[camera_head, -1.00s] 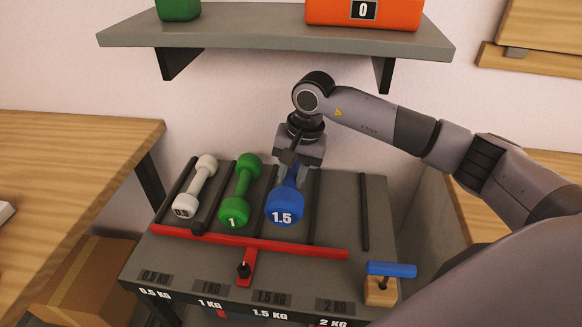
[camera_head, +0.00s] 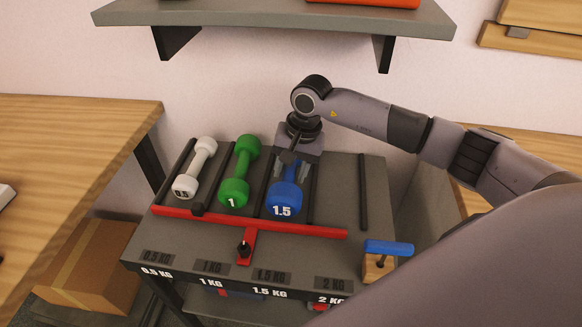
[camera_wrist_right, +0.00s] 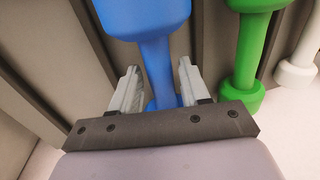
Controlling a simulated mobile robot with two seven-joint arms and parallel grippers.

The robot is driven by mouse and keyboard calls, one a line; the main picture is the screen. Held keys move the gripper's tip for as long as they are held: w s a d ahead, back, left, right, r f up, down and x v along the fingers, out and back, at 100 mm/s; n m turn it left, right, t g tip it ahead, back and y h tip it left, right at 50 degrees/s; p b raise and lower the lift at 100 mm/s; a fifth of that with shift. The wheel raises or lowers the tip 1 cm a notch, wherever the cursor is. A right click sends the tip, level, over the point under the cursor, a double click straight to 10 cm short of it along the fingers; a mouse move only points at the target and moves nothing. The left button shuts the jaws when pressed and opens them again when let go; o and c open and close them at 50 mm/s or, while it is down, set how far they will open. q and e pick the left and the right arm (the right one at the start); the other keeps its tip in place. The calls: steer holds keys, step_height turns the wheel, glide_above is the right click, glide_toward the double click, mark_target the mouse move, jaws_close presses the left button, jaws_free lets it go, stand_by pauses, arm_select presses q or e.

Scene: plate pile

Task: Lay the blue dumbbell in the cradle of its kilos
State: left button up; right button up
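The blue dumbbell (camera_head: 284,202), marked 1.5, lies lengthwise between two dark dividers in the lane behind the 1.5 KG label (camera_head: 270,292). Its front head is just behind the red bar. My right gripper (camera_head: 291,178) is over its rear part, fingers pointing down. In the right wrist view the blue dumbbell (camera_wrist_right: 155,55) has its handle between the fingers of my right gripper (camera_wrist_right: 158,78), which stand apart with gaps beside the handle. The dumbbell's rear head is largely hidden by the gripper. My left gripper is not in view.
The white dumbbell (camera_head: 195,168) and green dumbbell (camera_head: 240,172) lie in the lanes to the left. The red bar (camera_head: 320,231) crosses in front of the lanes. The 2 KG lane (camera_head: 337,190) is empty. A blue-handled block (camera_head: 385,256) stands at front right; a shelf (camera_head: 270,16) overhangs behind.

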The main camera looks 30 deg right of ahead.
steer(key=shift+r, duration=0.1)
step_height(320, 180, up, 8)
steer(key=s+d, duration=0.1)
steer(key=shift+f, duration=0.25)
steer(key=shift+f, duration=0.1)
stand_by(0.7)
